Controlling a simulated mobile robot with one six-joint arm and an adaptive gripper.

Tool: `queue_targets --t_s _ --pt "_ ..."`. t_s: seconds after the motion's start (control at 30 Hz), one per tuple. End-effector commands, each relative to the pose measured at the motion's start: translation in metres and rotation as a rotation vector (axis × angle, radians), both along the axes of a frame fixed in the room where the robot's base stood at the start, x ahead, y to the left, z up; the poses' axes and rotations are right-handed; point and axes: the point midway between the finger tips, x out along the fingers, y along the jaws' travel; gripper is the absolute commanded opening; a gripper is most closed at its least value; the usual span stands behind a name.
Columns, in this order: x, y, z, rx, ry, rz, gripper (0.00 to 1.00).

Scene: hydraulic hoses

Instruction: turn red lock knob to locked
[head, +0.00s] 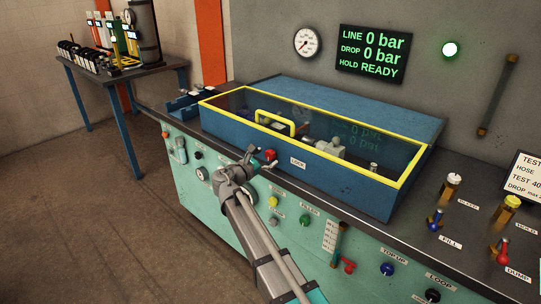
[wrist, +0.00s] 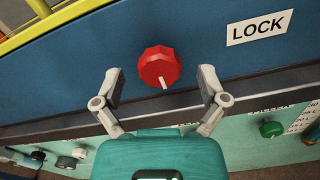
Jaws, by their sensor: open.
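The red lock knob (wrist: 158,68) is on the blue front wall of the test box, left of a white LOCK label (wrist: 259,27). A white mark on its face points down and slightly right in the wrist view. In the head view the knob (head: 270,155) shows just beyond my gripper (head: 238,168). In the wrist view my gripper (wrist: 160,92) is open, its two fingers spread on the left and right of the knob, with gaps on both sides. I cannot tell how far the fingertips are from the wall.
The box has a yellow-framed clear lid (head: 408,172) with a yellow handle (head: 274,121), lying closed. The wall display (head: 371,54) reads 0 bar and READY; a green lamp (head: 450,49) is lit. Below, the green panel (head: 190,182) carries several small knobs and valves.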

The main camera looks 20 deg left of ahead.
Motion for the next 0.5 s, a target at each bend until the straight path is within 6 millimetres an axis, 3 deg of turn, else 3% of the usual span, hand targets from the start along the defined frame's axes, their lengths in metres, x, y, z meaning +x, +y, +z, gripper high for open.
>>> queue_targets --t_s 0.2,0.5 --pt "0.017 -0.007 0.000 0.000 0.000 -0.001 0.92" --pt "0.020 -0.009 0.000 0.000 0.000 0.000 0.92"
